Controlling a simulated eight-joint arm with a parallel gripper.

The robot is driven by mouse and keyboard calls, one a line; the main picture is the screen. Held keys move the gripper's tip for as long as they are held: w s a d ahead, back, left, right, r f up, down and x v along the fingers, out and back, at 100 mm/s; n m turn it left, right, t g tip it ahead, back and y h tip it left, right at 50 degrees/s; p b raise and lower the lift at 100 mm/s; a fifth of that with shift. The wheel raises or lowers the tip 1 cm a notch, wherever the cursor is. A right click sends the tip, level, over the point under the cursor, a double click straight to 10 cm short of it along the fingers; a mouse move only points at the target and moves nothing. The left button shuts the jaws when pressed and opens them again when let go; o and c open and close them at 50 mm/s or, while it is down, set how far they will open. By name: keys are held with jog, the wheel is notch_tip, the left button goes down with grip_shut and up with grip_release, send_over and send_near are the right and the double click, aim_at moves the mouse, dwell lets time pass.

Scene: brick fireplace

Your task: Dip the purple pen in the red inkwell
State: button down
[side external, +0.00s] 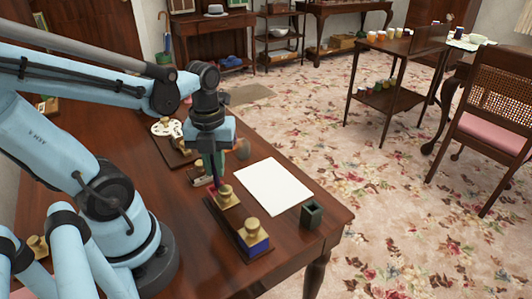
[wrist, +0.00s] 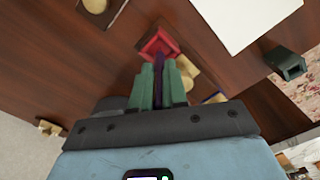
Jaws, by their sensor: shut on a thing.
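My gripper (wrist: 161,78) has green fingers closed around the purple pen (wrist: 160,62) in the wrist view. The pen points away from me toward the red inkwell (wrist: 158,43), and its far end overlaps it in this view. I cannot tell whether the tip is inside. In the side view my gripper (side external: 214,172) points down over the far end of a wooden stand (side external: 232,228). The fingers partly hide the red inkwell there. A brass lid (side external: 228,196) shows beside it. A blue inkwell (side external: 257,247) with a brass lid (side external: 252,226) is at the near end.
White paper (side external: 272,186) lies right of the stand. A dark green square cup (side external: 312,214) stands near the table's right edge. A wooden board with a white palette-shaped piece (side external: 167,128) lies behind. Another brass-topped object (side external: 37,247) stands at the left.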

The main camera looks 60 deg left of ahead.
dwell(0.3)
jog(key=shift+r, duration=3.5)
jog(key=w+d+r+n, duration=0.1)
jog(key=w+d+n, duration=0.2)
jog(key=n, duration=0.9)
jog(key=w+d+r+n, duration=0.2)
jog(key=w+d+n, duration=0.1)
jog(key=w+n, duration=0.6)
jog(key=n, duration=0.4)
jog(key=shift+d, duration=0.35)
